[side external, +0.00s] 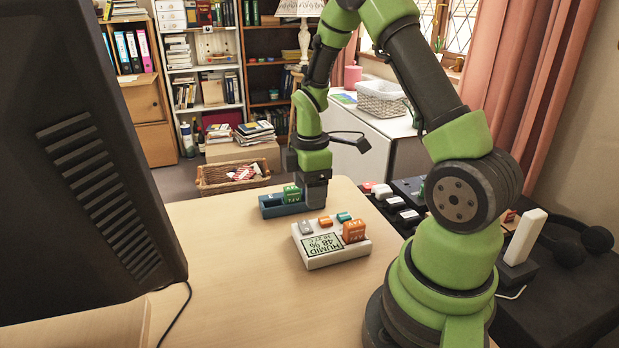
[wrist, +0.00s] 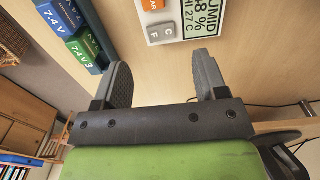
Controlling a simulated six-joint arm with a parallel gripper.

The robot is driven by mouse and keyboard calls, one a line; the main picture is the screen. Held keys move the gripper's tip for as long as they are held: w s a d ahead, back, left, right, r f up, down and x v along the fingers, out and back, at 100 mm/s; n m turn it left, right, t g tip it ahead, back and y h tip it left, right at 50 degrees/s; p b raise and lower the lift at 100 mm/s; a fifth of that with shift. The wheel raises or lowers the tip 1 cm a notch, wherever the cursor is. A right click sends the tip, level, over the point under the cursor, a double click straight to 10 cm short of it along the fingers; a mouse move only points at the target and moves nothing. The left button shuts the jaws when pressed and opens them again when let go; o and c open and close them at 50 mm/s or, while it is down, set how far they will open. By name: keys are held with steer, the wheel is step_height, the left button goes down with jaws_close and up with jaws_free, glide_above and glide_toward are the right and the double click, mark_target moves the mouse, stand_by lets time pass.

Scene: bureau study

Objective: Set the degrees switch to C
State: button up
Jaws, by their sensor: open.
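The white meter (side external: 335,260) lies on the desk, its screen (side external: 324,243) reading HUMID 48 % with a small line below that seems to end in 27 C. A grey switch (side external: 306,228) sits on its top; in the wrist view the switch (wrist: 162,32) has F and C marks beside it. I cannot tell which way it is set. My gripper (side external: 314,200) is above the desk behind the meter, beside the blue tray. In the wrist view my gripper (wrist: 162,66) is open and empty, its fingers apart, with the switch ahead between them.
The blue tray (side external: 270,208) holds a green 7.4 V block (side external: 292,194) and a blue one (wrist: 60,14). A monitor (side external: 80,150) fills the left; the desk's front middle is clear.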

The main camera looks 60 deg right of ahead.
steer(key=shift+r, duration=1.25)
steer(key=shift+r, duration=0.1)
steer(key=s+a+r+m+t+y, duration=0.1)
steer(key=s+a+r+m+t, duration=0.2)
steer(key=s+a+r+m, duration=0.2)
steer(key=s+a+r+m+t+y, duration=0.1)
steer(key=s+a+r+m+t, duration=0.3)
steer(key=a+r, duration=0.7)
steer(key=s+r+m, duration=0.1)
steer(key=s+m, duration=0.1)
steer(key=m, duration=0.2)
steer(key=shift+s+r, duration=0.15)
steer(key=shift+r, duration=0.15)
